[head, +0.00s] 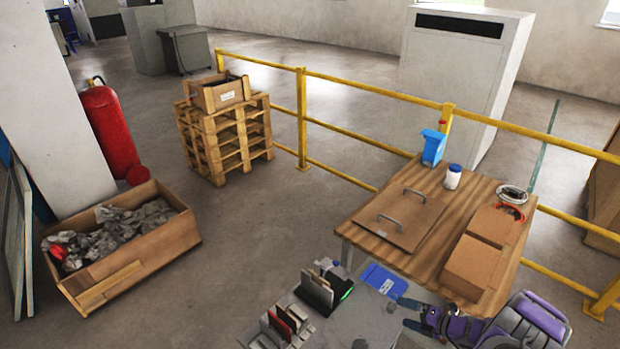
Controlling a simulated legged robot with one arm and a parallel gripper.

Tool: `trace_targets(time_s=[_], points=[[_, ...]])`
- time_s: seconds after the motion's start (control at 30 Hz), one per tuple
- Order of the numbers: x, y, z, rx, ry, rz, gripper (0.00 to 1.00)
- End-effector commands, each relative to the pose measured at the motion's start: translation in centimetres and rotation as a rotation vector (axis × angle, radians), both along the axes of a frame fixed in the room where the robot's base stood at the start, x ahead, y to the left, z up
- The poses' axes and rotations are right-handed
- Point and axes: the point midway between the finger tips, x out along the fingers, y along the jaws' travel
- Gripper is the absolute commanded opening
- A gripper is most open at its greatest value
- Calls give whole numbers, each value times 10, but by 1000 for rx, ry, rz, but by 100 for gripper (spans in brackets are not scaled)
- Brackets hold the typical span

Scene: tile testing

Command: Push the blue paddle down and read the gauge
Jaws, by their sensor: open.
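A flat blue piece (384,280) with a small white mark, which looks like the blue paddle, lies on the grey bench (368,312) at the bottom centre. I cannot tell whether it is raised or pressed down. My gripper (409,315) is at the bottom right, just below and right of the blue piece. Its two dark fingers are apart and point left, with nothing between them. They do not seem to touch the blue piece. I cannot make out a gauge face or reading.
Racks with upright tiles (287,325) stand at the bench's front left. A yellow railing (340,128) runs beyond.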

Motion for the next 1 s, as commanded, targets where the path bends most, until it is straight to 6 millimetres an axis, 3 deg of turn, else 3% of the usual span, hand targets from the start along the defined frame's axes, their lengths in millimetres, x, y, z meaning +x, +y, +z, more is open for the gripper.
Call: trace_targets(time_s=[0.2,0.47,0.67,1.0], points=[[16,53,75,-152,-174,261,100],[5,122,160,-338,-425,626,100],[-21,169,216,-464,-628,905,100],[-93,233,291,-638,-979,1385,100]])
